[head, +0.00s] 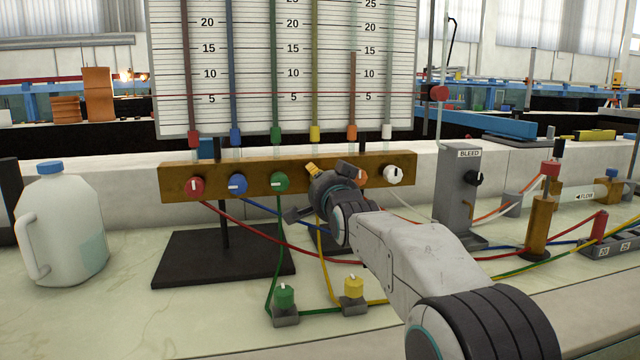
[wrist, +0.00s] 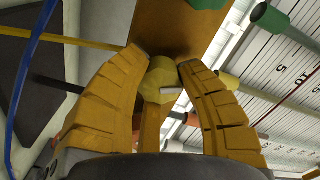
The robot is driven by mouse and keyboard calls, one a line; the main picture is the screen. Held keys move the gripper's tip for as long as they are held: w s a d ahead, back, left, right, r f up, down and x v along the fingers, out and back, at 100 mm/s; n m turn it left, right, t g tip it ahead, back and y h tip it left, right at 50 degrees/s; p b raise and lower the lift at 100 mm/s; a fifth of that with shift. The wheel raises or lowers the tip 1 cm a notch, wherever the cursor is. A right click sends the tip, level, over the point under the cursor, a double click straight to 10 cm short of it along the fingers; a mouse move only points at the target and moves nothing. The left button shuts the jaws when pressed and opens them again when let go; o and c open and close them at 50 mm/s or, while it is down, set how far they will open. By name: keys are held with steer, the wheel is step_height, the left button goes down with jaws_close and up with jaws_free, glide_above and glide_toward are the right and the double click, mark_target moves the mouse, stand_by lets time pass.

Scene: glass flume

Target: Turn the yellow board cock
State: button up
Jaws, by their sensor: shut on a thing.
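The yellow board cock (wrist: 158,80) is a round yellow knob with a short white mark, seen between my fingers in the wrist view. The white mark lies roughly level in that picture, toward the right. My gripper (wrist: 160,72) has its ridged yellow fingers closed around the knob, one on each side. In the head view my gripper (head: 318,172) is at the brass board (head: 235,172), between the green cock (head: 279,183) and the partly covered orange cock (head: 361,176). There my gripper hides the yellow board cock.
Red (head: 195,188), blue (head: 237,184) and white (head: 393,175) cocks share the board. Another yellow cock (head: 353,288) and a green one (head: 284,297) stand on the bench below, with coloured hoses around. A jug (head: 65,225) stands left; the grey bleed post (head: 455,195) stands right.

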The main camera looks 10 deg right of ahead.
steer(key=m, duration=0.4)
steer(key=shift+r+m+b, duration=0.1)
steer(key=shift+m+b, duration=0.2)
stand_by(0.4)
steer(key=o, duration=1.2)
steer(key=shift+s, duration=5.95)
